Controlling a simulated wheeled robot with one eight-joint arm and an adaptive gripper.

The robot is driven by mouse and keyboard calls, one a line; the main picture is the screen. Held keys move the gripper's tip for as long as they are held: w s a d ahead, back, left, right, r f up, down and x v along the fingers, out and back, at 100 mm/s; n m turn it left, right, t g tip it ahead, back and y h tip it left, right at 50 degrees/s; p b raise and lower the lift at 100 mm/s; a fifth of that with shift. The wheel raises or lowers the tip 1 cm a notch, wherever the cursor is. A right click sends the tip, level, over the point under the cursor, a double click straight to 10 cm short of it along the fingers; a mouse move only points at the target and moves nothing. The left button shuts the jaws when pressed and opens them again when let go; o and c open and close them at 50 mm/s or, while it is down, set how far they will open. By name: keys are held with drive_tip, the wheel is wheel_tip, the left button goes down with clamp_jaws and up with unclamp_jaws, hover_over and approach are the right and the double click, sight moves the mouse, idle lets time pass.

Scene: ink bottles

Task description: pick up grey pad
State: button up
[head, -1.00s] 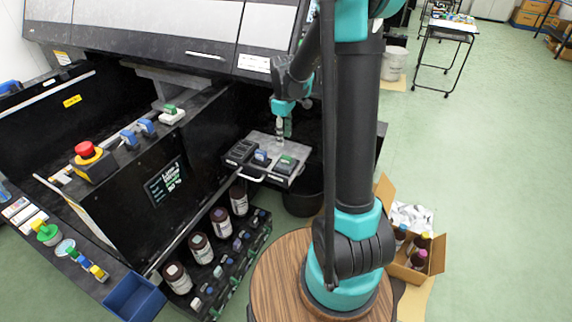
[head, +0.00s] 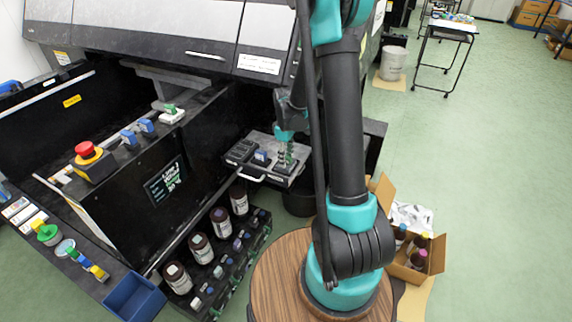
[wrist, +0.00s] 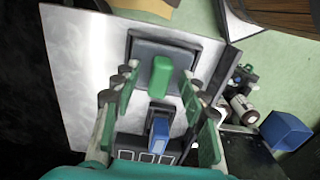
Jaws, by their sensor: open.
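The grey pad (wrist: 203,52) is a dark grey square block with an upright green grip (wrist: 161,72) on top. It lies on the light metal tray (wrist: 82,75) in the wrist view. In the head view it sits at the tray's right side (head: 279,168), partly hidden by my gripper. My gripper (wrist: 158,84) is open and points down at the pad. Its green fingers stand on either side of the green grip, with gaps showing. I cannot tell how far the fingertips are above the pad.
A smaller block with a blue grip (wrist: 159,132) stands beside the pad, between my fingers' bases in the wrist view. A dark slotted holder (wrist: 140,148) is beyond it. Several ink bottles (head: 200,247) stand in a rack below the tray. An open cardboard box (head: 430,259) is at right.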

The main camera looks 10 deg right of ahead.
drive_tip(key=shift+c, duration=0.2)
clamp_jaws()
drive_tip(key=shift+r, duration=0.15)
